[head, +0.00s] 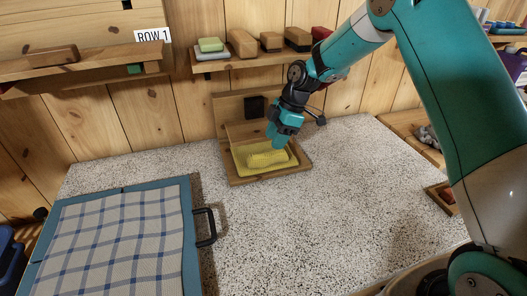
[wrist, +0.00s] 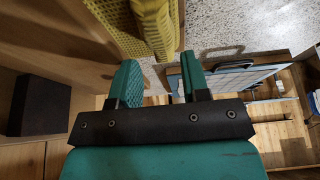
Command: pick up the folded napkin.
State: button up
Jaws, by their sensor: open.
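The folded napkin is yellow with a waffle texture (head: 268,159). It lies in a yellow lined wooden holder (head: 240,180) with an upright back, on the speckled counter. My gripper (head: 277,143) is just above the napkin and the holder in the head view. In the wrist view the two teal fingers of my gripper (wrist: 160,82) are apart, with nothing between them. The yellow folded cloth (wrist: 152,25) shows at the top of that view, beyond the fingertips. Whether the fingers touch it, I cannot tell.
A blue-framed tray (head: 187,240) with a checked cloth (head: 110,245) and a black handle stands at left. Wall shelves hold wooden blocks (head: 242,43) and a green sponge-like block (head: 210,44). A dark block (head: 255,107) is on the holder's back. The counter's middle is clear.

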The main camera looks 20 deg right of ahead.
aim_at(269, 151)
jog(key=shift+p+x, duration=1)
jog(key=shift+x, duration=1.5)
jog(key=c, duration=0.7)
jog(key=shift+w+r, duration=0.1)
